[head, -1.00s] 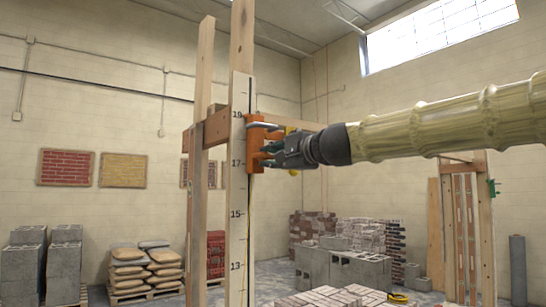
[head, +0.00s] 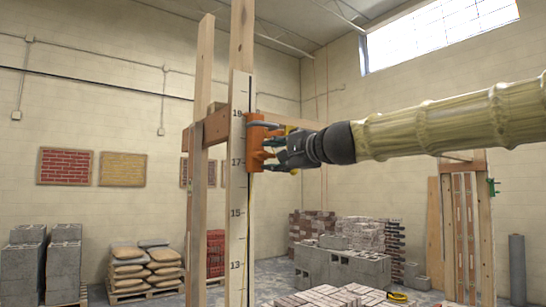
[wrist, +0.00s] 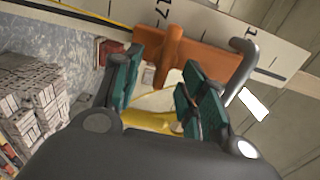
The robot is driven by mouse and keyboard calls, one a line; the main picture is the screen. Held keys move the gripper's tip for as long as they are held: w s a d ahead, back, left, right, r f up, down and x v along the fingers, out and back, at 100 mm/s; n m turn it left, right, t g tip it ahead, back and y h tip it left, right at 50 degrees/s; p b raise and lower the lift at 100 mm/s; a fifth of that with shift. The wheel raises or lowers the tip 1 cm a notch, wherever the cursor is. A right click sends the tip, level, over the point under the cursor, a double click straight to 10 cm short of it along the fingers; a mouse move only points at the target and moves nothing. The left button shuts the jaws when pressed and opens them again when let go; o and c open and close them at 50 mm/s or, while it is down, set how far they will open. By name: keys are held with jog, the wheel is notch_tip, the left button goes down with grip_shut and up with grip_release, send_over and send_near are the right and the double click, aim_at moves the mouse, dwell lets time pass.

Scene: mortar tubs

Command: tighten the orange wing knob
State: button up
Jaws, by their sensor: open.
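The orange wing knob (wrist: 172,52) is an elongated piece at the top centre of the wrist view, in front of an orange clamp (wrist: 215,62). The clamp also shows in the head view (head: 256,145), fixed to a tall wooden board with printed numbers (head: 237,190). My gripper (wrist: 163,68) is open, its teal fingers on either side of the knob's lower end. I cannot tell whether either finger touches it. In the head view my gripper (head: 278,150) is close to the clamp's right side and hides part of it.
A grey bent rod (wrist: 241,68) lies close to the right finger in the wrist view. A yellow part (wrist: 150,121) shows behind the fingers. Wooden posts (head: 202,120) stand left of the board. Grey blocks (head: 345,268) and bricks lie lower right, away from the arm.

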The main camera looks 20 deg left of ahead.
jog(key=v, duration=1.1)
jog(key=shift+d, duration=0.15)
